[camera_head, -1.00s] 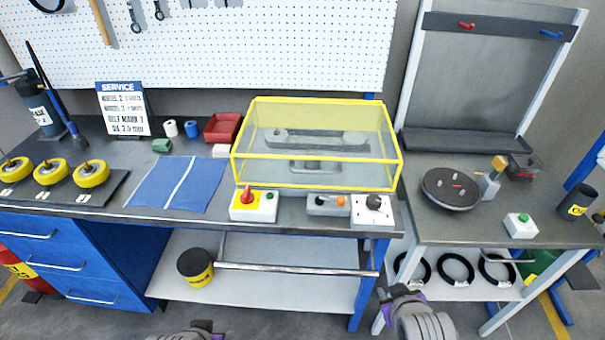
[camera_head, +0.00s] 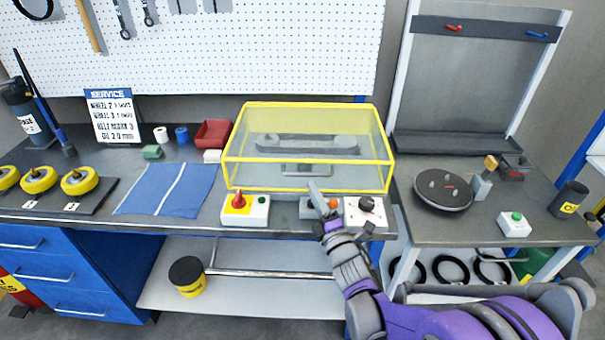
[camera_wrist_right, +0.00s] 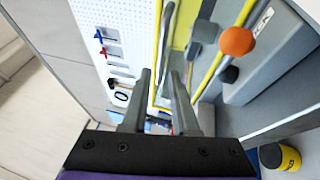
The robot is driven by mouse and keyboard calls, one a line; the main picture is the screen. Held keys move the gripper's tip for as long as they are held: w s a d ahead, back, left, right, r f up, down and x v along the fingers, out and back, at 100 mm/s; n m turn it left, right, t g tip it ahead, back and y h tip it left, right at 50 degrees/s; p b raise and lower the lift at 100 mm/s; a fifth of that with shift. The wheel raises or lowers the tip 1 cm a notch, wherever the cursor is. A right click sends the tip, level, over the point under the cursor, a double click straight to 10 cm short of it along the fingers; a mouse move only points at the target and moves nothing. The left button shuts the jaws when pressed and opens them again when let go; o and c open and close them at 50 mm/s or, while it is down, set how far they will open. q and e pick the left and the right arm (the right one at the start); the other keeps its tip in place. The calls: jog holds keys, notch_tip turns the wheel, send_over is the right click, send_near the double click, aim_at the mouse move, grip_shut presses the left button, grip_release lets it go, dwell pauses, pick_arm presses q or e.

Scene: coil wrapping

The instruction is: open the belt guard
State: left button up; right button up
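The belt guard (camera_head: 310,174) is a clear box with a yellow frame. It sits closed on the workbench in the head view, over a grey belt unit (camera_head: 305,144). Its yellow edge (camera_wrist_right: 157,60) also shows in the wrist view. My right gripper (camera_head: 322,198) is at the guard's front edge, above a small grey box with an orange knob (camera_head: 333,203). My left gripper is out of view.
A red-and-yellow switch box (camera_head: 245,209) and a white box with a black knob (camera_head: 366,212) flank the grey box. A blue mat (camera_head: 150,195) lies left of the guard. A side table holds a dark round plate (camera_head: 443,190).

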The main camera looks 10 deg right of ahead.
aim_at(305, 174)
jog(key=p+x, duration=0.1)
jog(key=x, duration=0.6)
grip_shut()
jog(key=shift+r, duration=0.1)
dwell(1.2)
